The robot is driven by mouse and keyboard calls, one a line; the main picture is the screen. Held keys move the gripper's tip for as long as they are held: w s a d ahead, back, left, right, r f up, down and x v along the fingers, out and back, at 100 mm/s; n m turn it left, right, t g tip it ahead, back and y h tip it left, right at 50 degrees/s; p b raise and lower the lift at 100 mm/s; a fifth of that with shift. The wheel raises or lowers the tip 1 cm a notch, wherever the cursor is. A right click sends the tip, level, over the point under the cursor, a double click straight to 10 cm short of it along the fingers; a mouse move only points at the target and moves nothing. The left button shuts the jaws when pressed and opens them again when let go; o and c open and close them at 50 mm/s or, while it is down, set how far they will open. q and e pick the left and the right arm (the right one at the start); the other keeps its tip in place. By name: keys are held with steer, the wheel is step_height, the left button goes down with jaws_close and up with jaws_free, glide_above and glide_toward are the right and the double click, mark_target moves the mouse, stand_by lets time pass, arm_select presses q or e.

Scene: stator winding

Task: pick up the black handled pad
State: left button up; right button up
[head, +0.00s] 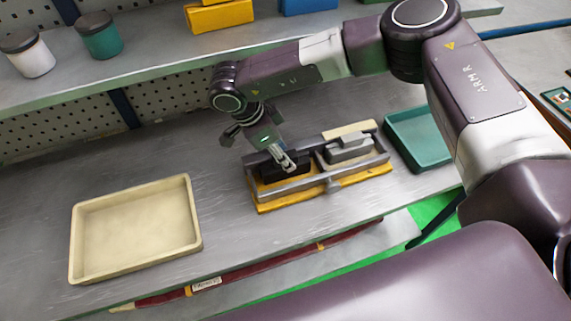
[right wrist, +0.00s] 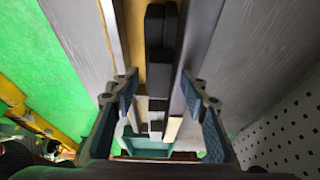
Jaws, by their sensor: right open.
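The black handled pad (head: 283,166) sits in the left part of a metal-railed holder on a yellow base (head: 320,191). In the right wrist view the black pad (right wrist: 155,40) lies between two long rails, its handle along its top. My right gripper (head: 285,160) is over the pad in the head view and partly covers it. In the right wrist view my right gripper (right wrist: 160,84) is open, one finger on each side of the rail channel, with nothing held. I cannot tell whether the fingers touch anything. My left gripper is not in view.
A grey handled block (head: 348,148) sits in the holder's right part. A teal tray (head: 424,138) stands right of the holder. An empty cream tray (head: 135,228) lies to the left, with bare bench (head: 220,190) between. A shelf (head: 120,75) with jars and boxes runs behind.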

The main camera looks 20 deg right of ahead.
jaws_close()
steer(key=shift+r, duration=0.1)
stand_by(0.5)
